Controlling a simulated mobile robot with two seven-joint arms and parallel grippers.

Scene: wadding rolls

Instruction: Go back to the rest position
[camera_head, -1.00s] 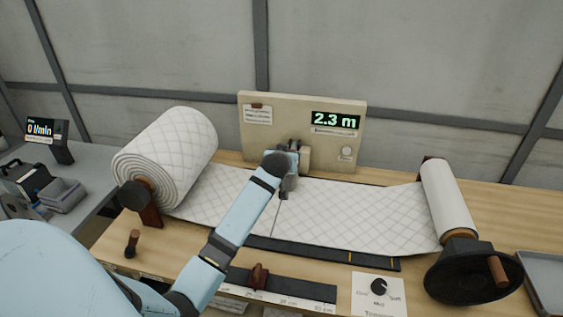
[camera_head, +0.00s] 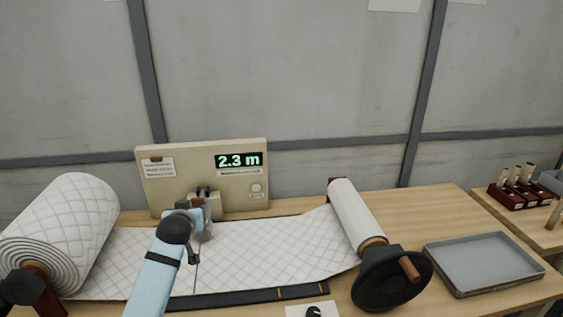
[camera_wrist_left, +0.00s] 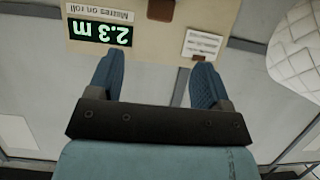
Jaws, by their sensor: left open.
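My left arm reaches up from the bottom of the head view. Its gripper (camera_head: 202,213) is over the quilted white wadding, in front of the beige panel (camera_head: 158,190). In the left wrist view the two blue fingers (camera_wrist_left: 157,66) are spread with nothing between them. The panel's green display (camera_head: 238,161) reads 2.3 m and appears upside down in the wrist view (camera_wrist_left: 100,32). The wadding (camera_head: 270,250) spans from the large roll (camera_head: 65,225) at left to the narrow roll (camera_head: 352,212) at right. A thin dark line crosses it below the gripper. My right gripper is not in view.
A black hand wheel (camera_head: 385,285) with a brown handle is at the narrow roll's front end. A grey tray (camera_head: 484,262) lies right of it. A rack of wooden-handled tools (camera_head: 518,186) stands at far right. Bare tabletop (camera_head: 430,215) lies behind the tray.

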